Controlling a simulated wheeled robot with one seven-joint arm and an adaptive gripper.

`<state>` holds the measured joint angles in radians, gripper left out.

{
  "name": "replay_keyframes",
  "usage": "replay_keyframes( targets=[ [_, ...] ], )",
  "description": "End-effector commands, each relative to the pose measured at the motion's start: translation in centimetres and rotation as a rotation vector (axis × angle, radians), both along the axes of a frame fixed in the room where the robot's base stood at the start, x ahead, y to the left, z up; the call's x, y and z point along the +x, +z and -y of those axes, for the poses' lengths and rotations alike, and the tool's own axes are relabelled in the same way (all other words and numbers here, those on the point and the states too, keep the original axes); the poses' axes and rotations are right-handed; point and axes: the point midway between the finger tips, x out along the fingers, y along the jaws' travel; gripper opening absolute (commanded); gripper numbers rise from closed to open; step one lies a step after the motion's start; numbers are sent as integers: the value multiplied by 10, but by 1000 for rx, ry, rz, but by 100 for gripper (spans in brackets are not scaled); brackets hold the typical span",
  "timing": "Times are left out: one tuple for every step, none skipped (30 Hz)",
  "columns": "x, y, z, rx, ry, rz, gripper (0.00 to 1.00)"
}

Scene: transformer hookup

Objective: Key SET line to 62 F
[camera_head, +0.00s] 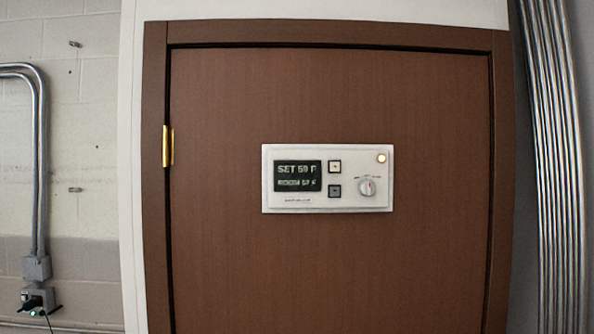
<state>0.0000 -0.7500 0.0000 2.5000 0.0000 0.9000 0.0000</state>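A white thermostat panel (345,205) is on the brown door, a little right of the middle of the head view. Its dark display (298,176) has two lines. The upper line reads SET and what looks like 59 or 60 F; the last digit is blurred. The lower line seems to read ROOM 57 F, also blurred. Right of the display are a pale upper button (335,166) and a grey lower button (335,191). A round white dial (367,187) sits to their right, below a small glowing light (381,158). My gripper is not in view.
The brown door (230,260) has a raised frame and a brass hinge (168,146) on its left. Metal conduit and an outlet box (38,300) are on the block wall at left. Several vertical pipes (557,170) run at right. The space before the panel looks clear.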

Motion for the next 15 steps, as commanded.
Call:
replay_keyframes(
  targets=[
    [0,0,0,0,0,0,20],
    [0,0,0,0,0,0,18],
    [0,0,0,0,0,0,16],
    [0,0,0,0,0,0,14],
    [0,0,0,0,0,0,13],
    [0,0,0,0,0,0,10],
    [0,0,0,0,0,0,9],
    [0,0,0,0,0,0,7],
    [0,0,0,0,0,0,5],
    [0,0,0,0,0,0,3],
    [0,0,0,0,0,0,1],
    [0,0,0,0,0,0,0],
    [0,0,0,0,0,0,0],
    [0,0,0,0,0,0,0],
    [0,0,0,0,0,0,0]
  ],
)
